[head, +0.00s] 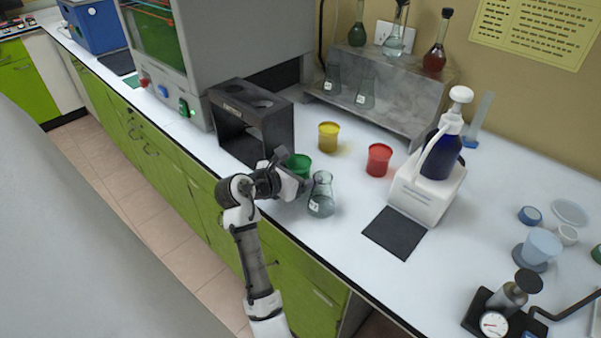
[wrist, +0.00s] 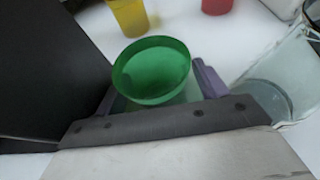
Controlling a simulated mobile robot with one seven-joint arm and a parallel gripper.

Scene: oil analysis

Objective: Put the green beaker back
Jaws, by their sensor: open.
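The green beaker (head: 299,165) stands upright on the white bench, just right of a dark box stand. It also shows in the wrist view (wrist: 152,72), its round mouth facing up toward the camera. My gripper (head: 296,180) is low at the beaker's near side. In the wrist view my gripper (wrist: 155,92) is open, with a finger on each side of the beaker. I cannot tell whether the fingers touch it. The beaker's lower part is hidden by my gripper.
A glass flask (head: 321,196) stands close right of my gripper. The dark box stand (head: 252,120) is close on the left. A yellow beaker (head: 328,137) and a red beaker (head: 379,160) stand behind. A black mat (head: 396,233) lies to the right, beside a white dispenser base (head: 427,190).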

